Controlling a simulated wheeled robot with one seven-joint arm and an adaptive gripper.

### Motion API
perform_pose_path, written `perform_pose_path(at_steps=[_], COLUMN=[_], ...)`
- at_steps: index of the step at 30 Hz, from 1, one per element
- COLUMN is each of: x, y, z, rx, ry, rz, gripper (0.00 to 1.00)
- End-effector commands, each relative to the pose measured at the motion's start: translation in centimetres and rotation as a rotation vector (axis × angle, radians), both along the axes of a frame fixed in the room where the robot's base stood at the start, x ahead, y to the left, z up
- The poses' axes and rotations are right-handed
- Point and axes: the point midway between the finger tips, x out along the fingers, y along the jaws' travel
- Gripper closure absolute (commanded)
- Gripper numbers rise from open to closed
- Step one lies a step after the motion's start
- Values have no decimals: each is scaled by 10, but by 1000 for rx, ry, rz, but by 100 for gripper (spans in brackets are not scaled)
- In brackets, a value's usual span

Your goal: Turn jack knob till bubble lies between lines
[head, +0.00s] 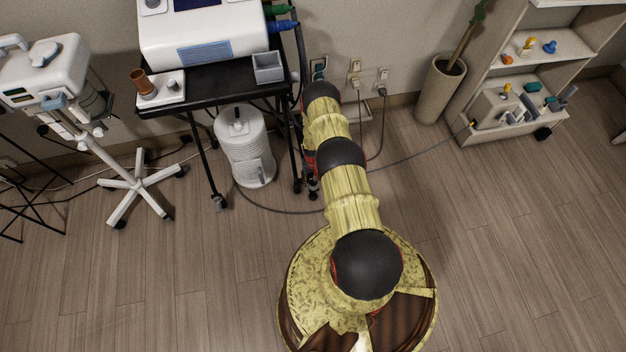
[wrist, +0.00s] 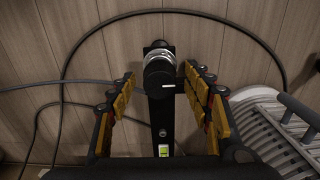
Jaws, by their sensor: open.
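The jack knob (wrist: 159,72) is a round, ribbed metal knob with a dark face and a white mark, near the middle of the wrist view. It sits on a dark upright bar. Below it on the bar is a small yellow-green level vial (wrist: 163,150); its bubble and lines are too small to read. My gripper (wrist: 161,84) is open, with its yellow-padded fingers on the left and right of the knob, and gaps show on both sides. In the head view, my arm hides most of the knob area beside the cart's right legs.
A black cart (head: 215,87) carries a white machine (head: 203,40). A ribbed white canister (head: 243,150) stands beneath it and close to my right finger in the wrist view (wrist: 275,125). A dark cable (wrist: 62,90) loops around behind the knob.

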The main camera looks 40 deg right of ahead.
Motion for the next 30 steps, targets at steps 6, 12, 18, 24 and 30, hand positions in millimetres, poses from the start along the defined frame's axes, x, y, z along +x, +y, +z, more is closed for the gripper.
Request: perform_pose_path(at_steps=[6,12,18,24,30], x=[0,0,0,0,0], y=[0,0,0,0,0], z=[0,0,0,0,0], rx=[0,0,1,1,1], ry=[0,0,1,1,1], rz=[0,0,0,0,5], gripper=[56,68,79,90,93])
